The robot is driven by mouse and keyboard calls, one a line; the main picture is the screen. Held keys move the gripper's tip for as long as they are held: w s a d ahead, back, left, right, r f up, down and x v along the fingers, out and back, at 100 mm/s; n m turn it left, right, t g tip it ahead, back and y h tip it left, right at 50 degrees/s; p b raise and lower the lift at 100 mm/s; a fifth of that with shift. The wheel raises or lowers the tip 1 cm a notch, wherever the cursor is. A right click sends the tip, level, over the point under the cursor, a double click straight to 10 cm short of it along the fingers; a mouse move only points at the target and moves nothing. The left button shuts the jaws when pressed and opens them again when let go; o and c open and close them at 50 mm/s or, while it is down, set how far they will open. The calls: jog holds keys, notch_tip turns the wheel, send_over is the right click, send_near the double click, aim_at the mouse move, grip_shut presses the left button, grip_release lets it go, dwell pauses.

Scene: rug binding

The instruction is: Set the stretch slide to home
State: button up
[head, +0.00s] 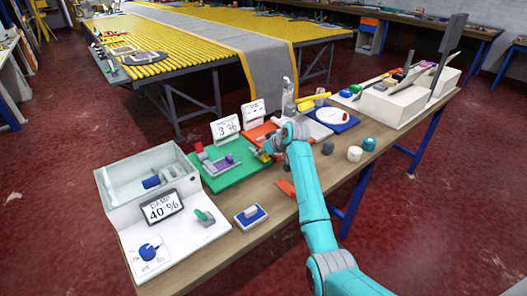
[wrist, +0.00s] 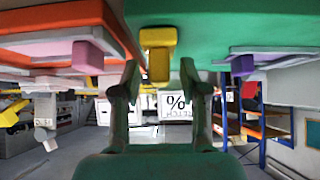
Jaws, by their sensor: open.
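The green board (head: 238,174) lies on the bench, with a purple block (head: 225,160) on a grey pad and a red-and-grey piece (head: 201,153) at its left. A percent sign (head: 225,129) reading 3 stands behind it; a partly legible percent sign shows in the wrist view (wrist: 176,104). My gripper (head: 266,152) is at the board's right end. In the wrist view my gripper (wrist: 160,78) is open, its two fingers on either side of a yellow block (wrist: 158,52) on the green surface. I cannot tell whether they touch it. Which piece is the stretch slide is not labelled legibly.
An orange board (head: 259,132) lies just right of the green one. A clear-walled tank (head: 148,171) and a 40 % damp sign (head: 162,207) stand at the left.

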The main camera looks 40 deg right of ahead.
grip_shut()
jog(key=a, duration=0.6)
jog(key=shift+s+a, duration=0.1)
jog(key=shift+a, duration=0.1)
grip_release()
jog(key=shift+a, duration=0.1)
jog(key=shift+s, duration=0.1)
jog(key=v, duration=1.1)
jog(key=shift+s+r, duration=0.25)
jog(key=shift+r, duration=0.05)
